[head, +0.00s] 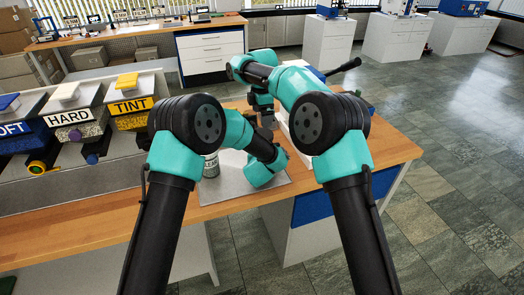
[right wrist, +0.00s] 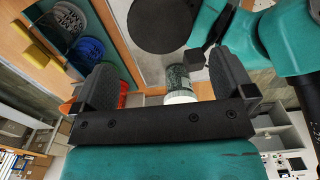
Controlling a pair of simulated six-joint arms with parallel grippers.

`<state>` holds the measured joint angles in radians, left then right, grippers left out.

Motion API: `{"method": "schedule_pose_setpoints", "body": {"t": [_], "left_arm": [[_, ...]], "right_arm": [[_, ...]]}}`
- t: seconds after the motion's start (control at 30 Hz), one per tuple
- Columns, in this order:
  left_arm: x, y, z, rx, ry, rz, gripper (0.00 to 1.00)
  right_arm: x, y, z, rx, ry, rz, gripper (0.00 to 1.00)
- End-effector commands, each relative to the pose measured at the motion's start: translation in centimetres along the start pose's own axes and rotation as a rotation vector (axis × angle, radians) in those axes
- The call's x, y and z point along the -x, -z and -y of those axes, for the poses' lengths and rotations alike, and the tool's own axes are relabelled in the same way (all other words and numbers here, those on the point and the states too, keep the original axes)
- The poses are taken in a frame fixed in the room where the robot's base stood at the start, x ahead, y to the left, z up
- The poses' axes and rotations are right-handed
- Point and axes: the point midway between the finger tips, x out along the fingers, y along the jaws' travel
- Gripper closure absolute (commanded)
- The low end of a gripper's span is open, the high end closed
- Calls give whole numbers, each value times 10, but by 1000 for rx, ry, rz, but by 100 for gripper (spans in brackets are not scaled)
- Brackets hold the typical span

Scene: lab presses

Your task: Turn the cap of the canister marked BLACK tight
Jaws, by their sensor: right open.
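In the right wrist view a printed dark grey-green canister with a white end (right wrist: 180,98) shows beyond the gripper's crossbar, nearer the right finger. My right gripper (right wrist: 158,72) is open, with nothing between its fingers that I can see touching them. In the head view it is a small dark shape over the bench. My left gripper's fingers are hidden behind its own arm in the head view.
Hoppers marked HARD (head: 72,117) and TINT (head: 132,105) stand on the left, with another partly cut off. My left arm's teal link fills that view's upper right.

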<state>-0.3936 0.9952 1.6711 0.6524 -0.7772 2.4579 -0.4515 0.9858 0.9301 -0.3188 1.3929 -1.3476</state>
Motion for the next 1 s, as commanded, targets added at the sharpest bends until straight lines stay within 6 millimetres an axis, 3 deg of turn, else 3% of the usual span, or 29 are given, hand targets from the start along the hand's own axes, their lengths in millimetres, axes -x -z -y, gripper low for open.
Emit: {"method": "schedule_pose_setpoints", "body": {"t": [0.57,1.0], "left_arm": [[0,0,0,0,0,0,92],[0,0,0,0,0,0,92]], "right_arm": [[-7,0,0,20,0,0,0],[-64,0,0,19,2,0,0]]}}
